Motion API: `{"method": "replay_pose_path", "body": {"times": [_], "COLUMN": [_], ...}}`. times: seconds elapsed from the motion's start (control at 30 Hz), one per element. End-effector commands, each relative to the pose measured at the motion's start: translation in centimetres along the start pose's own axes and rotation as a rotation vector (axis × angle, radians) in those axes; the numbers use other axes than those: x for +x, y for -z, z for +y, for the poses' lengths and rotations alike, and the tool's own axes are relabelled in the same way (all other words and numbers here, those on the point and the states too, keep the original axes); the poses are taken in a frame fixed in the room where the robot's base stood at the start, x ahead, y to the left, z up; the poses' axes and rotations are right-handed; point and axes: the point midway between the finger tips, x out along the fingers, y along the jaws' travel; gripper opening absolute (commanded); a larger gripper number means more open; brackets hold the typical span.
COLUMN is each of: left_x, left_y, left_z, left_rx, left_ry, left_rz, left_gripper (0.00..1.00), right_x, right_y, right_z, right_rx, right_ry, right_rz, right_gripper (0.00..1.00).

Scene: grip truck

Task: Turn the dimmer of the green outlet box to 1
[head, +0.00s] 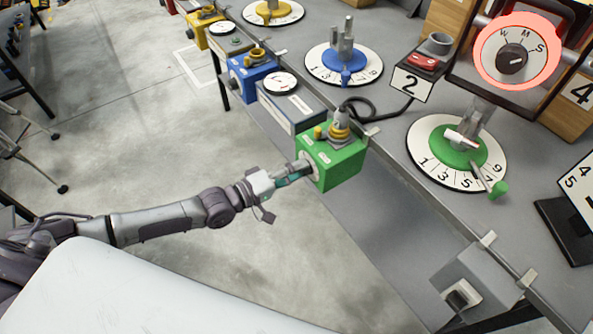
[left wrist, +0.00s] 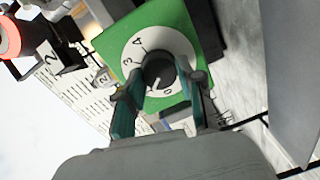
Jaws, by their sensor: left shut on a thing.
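The green outlet box (head: 338,165) hangs at the near edge of the workbench, with yellow fittings on top. In the left wrist view its green face (left wrist: 188,25) carries a white dial (left wrist: 170,38) with 0, 3 and 4 readable. The black dimmer knob (left wrist: 159,66) sits at the dial's middle. A pale mark shows low on the knob, close to the 0 side; its exact setting is hard to tell. My left gripper (head: 296,176) reaches the box from the left, its fingers (left wrist: 163,80) closed around the knob, hiding part of the scale. My right gripper is out of view.
A blue outlet box (head: 253,80) and a yellow one (head: 203,28) hang farther along the edge. A grey box (head: 476,278) is on the near edge. Numbered discs with a blue (head: 345,62) and a green (head: 452,152) centre lie on the bench. The floor left of it is open.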

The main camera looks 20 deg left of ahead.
Motion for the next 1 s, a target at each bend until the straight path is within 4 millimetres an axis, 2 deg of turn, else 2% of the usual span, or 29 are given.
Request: {"method": "replay_pose_path", "body": {"times": [0.4, 0.43, 0.57, 0.87, 1.0], "left_x": [-0.04, -0.04, -0.03, -0.05, -0.98], "left_y": [0.04, 0.04, 0.03, 0.01, 0.01], "left_z": [-0.07, -0.07, -0.06, -0.03, -0.14], "left_rx": [-0.006, -0.006, -0.006, -0.006, -0.006], "left_ry": [0.002, 0.002, 0.002, 0.001, 0.004], "left_rz": [0.0, 0.0, 0.0, 0.0, 0.0], "left_gripper": [0.03, 0.39, 0.61, 0.63, 0.63], "right_x": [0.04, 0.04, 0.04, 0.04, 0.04], "right_y": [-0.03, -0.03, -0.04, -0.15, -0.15], "right_z": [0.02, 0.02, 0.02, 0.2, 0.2], "right_rx": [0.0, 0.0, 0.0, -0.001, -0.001], "right_ry": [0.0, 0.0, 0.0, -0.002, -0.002], "right_rz": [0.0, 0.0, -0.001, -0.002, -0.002], "right_gripper": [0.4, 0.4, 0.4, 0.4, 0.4]}}
